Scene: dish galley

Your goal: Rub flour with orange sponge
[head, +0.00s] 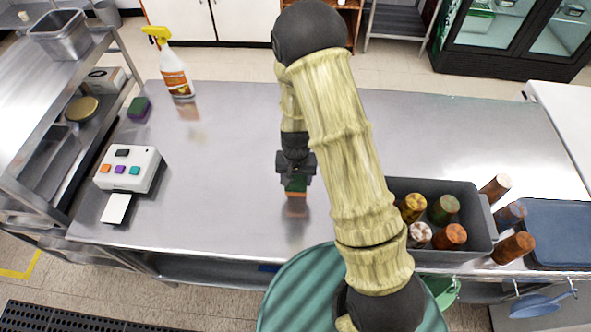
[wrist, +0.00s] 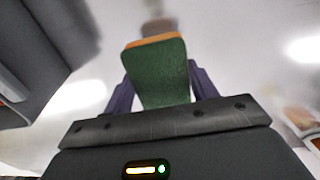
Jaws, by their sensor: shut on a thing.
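My gripper (head: 296,176) points down over the middle of the steel counter (head: 235,160). It is shut on a sponge (head: 296,186) with a green upper part and an orange lower layer. In the wrist view the sponge's green face (wrist: 160,75) sits between my two dark purple fingers, with its orange edge at the far side. The sponge is at or just above the counter; I cannot tell if it touches. A brownish reflection shows beneath it. I cannot make out any flour on the counter; my arm hides part of the surface.
A spray bottle (head: 172,66) and a purple-and-green sponge (head: 138,107) stand at the back left. A white box with coloured buttons (head: 128,169) is at the left. A grey bin (head: 470,222) with several jars is at the right.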

